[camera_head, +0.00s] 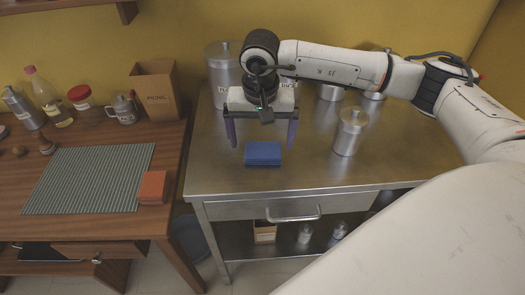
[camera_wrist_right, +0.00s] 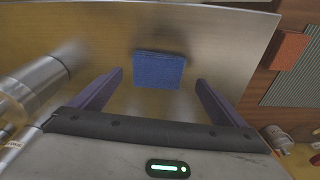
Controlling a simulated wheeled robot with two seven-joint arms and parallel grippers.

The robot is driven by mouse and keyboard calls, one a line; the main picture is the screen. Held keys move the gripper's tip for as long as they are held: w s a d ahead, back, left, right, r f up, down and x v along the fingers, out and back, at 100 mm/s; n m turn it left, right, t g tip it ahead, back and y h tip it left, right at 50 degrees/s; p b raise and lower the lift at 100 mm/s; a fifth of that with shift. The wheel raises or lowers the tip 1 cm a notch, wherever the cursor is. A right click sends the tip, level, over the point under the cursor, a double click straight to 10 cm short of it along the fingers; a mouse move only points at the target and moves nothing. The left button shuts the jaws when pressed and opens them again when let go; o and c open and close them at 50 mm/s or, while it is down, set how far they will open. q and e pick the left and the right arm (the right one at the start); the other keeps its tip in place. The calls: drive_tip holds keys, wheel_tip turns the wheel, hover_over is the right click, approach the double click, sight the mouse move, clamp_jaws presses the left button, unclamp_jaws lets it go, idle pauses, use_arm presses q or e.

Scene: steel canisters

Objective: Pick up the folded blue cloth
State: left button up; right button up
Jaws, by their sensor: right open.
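The folded blue cloth (camera_head: 263,153) lies flat on the steel table (camera_head: 290,175), near its front left part. It also shows in the right wrist view (camera_wrist_right: 159,69), ahead of the fingers and between their lines. My right gripper (camera_head: 262,142) is open and empty, with its two dark blue fingers pointing down on either side of the cloth, apparently above and slightly behind it. In the right wrist view the fingers (camera_wrist_right: 160,78) are wide apart and do not touch the cloth. My left gripper is in neither view.
A steel canister (camera_head: 350,131) stands right of the cloth, and a larger one (camera_head: 222,70) stands behind my right gripper. The wooden table on the left holds an orange folded cloth (camera_head: 152,187), a striped mat (camera_head: 85,180), jars and a box (camera_head: 155,90). The steel table's front edge is clear.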

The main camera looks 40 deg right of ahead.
sight(263, 150)
drive_tip(key=f, duration=0.3)
drive_tip(key=shift+w+d+f, duration=0.2)
drive_tip(key=shift+d+f, duration=0.05)
drive_tip(key=shift+d, duration=0.1)
drive_tip(key=c, duration=1.1)
drive_tip(key=shift+c, duration=0.2)
drive_tip(key=shift+r, duration=0.1)
wheel_tip(263, 150, up, 10)
